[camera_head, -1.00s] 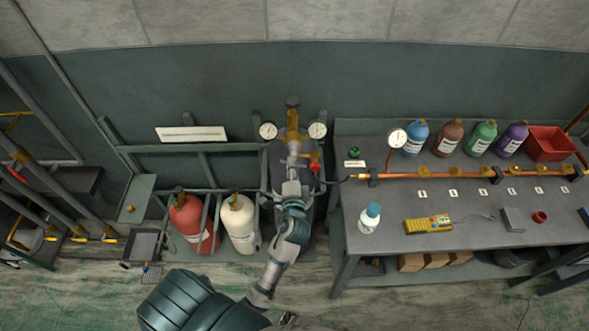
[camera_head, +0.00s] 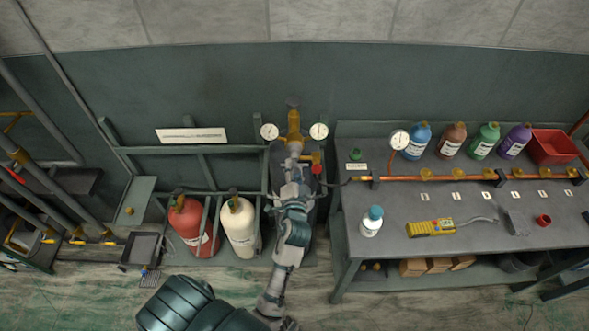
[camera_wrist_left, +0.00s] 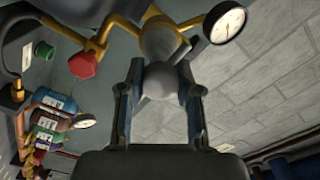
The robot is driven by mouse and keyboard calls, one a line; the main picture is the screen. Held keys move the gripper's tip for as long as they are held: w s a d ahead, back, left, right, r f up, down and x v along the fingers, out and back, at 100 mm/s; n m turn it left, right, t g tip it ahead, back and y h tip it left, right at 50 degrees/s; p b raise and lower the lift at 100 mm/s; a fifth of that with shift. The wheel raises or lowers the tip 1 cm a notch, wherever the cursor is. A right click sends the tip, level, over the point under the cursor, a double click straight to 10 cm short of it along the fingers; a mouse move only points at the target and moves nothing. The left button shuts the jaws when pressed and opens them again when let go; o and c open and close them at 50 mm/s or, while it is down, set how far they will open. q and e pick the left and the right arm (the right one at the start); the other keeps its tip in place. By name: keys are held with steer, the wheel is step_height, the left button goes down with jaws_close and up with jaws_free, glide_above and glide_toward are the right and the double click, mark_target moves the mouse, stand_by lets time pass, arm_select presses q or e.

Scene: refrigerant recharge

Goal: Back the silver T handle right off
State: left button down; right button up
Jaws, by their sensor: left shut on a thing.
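The silver T handle (camera_wrist_left: 168,80) shows in the left wrist view between my two fingers, at the lower end of a grey and brass valve body (camera_wrist_left: 158,40). My left gripper (camera_wrist_left: 165,100) is shut on it, one finger on each side. In the head view my left gripper (camera_head: 292,172) reaches up to the brass manifold (camera_head: 294,122) at the top of the grey cylinder; the handle is mostly hidden there by the gripper and wrist. My right gripper is not in view.
Two gauges (camera_head: 270,131) (camera_head: 319,131) flank the manifold. A red knob (camera_wrist_left: 83,64) sits close beside the gripper. Red (camera_head: 191,222) and white (camera_head: 238,225) cylinders stand to the left. A workbench (camera_head: 398,225) with bottles, a copper pipe and a yellow meter is at right.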

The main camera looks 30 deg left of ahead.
arm_select(q)
steer(key=shift+f, duration=0.45)
steer(key=c, duration=1)
jaws_free()
steer(key=shift+o, duration=1.2)
steer(key=shift+r, duration=0.2)
steer(key=v, duration=0.7)
steer(key=shift+s+d, duration=0.2)
steer(key=shift+a, duration=0.1)
